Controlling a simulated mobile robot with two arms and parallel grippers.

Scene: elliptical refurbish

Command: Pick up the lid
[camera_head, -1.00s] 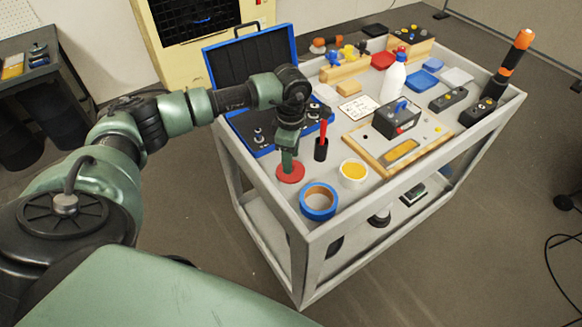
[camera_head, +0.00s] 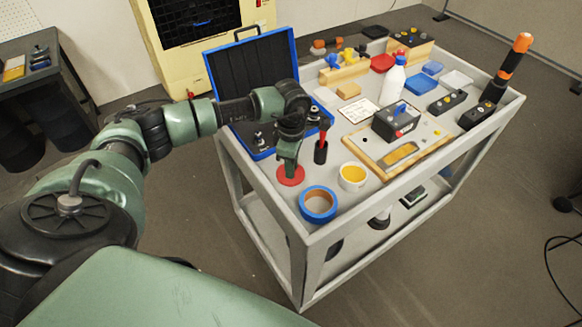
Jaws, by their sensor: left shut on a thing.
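The lid, a flat round red disc (camera_head: 291,176), lies at the front left of the cart top. My left gripper (camera_head: 289,166) points down onto the middle of it and is shut on it. The fingers hide the lid's centre, and I cannot tell whether the lid still touches the cart top. My right gripper is not in view.
Close to the lid are a black cup (camera_head: 321,153) with a red-handled tool, a white jar with yellow inside (camera_head: 353,176) and a blue tape roll (camera_head: 318,204). An open blue case (camera_head: 252,68) stands behind. A wooden board (camera_head: 397,158) lies to the right.

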